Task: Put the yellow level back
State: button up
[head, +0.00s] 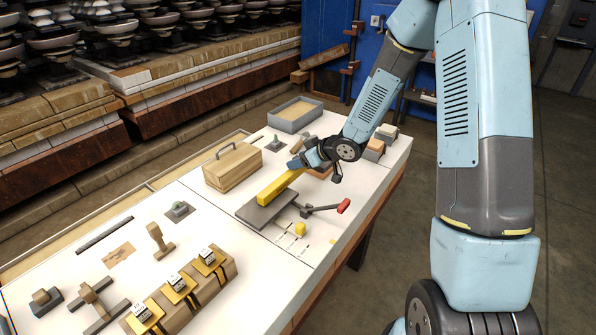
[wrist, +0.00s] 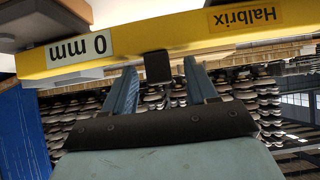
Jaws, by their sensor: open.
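The yellow level (head: 279,187) is a long yellow bar at or just above a dark grey plate (head: 262,213) on the white table; whether it touches the plate is unclear. In the wrist view the level (wrist: 150,45) spans the top, with "0 mm" and "Halbrix" labels upside down. My gripper (head: 303,163) is at the level's far end in the head view. In the wrist view my gripper (wrist: 161,66) has its two blue fingers apart, tips close to the level's edge, with a small black block (wrist: 157,67) between them. Contact cannot be told.
A wooden box with a handle (head: 232,167) stands left of the level. A red-handled tool (head: 328,208) and a small yellow item (head: 299,229) lie to the right and front. A grey tray (head: 295,113) is behind. Yellow-topped blocks (head: 176,288) stand at the front.

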jog(key=shift+c, duration=0.4)
grip_shut()
jog(key=shift+r, duration=0.1)
